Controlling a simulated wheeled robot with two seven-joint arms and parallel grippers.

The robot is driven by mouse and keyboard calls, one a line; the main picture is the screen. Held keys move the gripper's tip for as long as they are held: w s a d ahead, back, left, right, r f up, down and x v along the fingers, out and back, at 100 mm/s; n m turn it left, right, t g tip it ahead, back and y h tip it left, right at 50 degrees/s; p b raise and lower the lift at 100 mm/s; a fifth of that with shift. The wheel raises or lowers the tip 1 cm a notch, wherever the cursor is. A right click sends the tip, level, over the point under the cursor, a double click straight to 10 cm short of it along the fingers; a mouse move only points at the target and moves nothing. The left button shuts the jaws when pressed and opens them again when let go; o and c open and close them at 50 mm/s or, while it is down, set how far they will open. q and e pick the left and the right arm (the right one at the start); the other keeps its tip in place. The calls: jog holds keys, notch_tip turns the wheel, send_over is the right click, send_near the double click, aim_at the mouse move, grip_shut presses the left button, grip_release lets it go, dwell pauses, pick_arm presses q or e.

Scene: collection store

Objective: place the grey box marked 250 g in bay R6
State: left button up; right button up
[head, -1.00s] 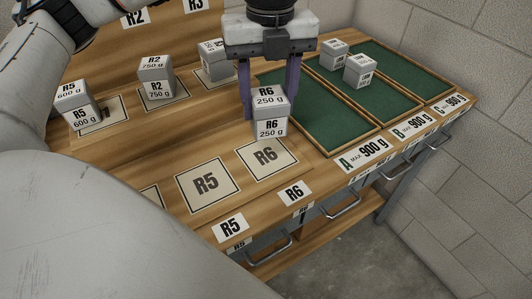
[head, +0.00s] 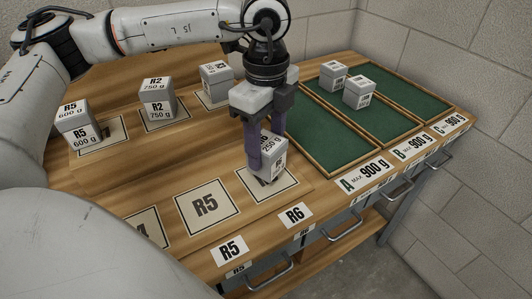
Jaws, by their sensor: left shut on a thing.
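The grey box marked 250 g (head: 272,147) also carries an R6 label, partly hidden by a finger. My left gripper (head: 264,160) points down from above and is shut on this box. The box is over the bay R6 card (head: 258,195) on the front of the wooden bench; it covers the card's print. The box looks low, at or just above the card; I cannot tell whether it touches. My right gripper is not in view.
Bay R5 (head: 205,206) is bare to the left. Boxes marked R5 (head: 76,119), R2 (head: 157,90) and another (head: 214,78) stand on the raised shelf behind. Green tray A (head: 330,140) is empty, close to the right; two small boxes (head: 358,93) stand further back.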

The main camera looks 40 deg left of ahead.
aim_at(266, 142)
pick_arm(q)
jog(key=shift+f, duration=1.2)
jog(key=shift+f, duration=0.25)
jog(key=o, duration=1.2)
jog(key=shift+o, duration=0.2)
jog(key=shift+r, duration=0.1)
notch_tip(266, 142, up, 12)
jog(key=shift+r, duration=0.15)
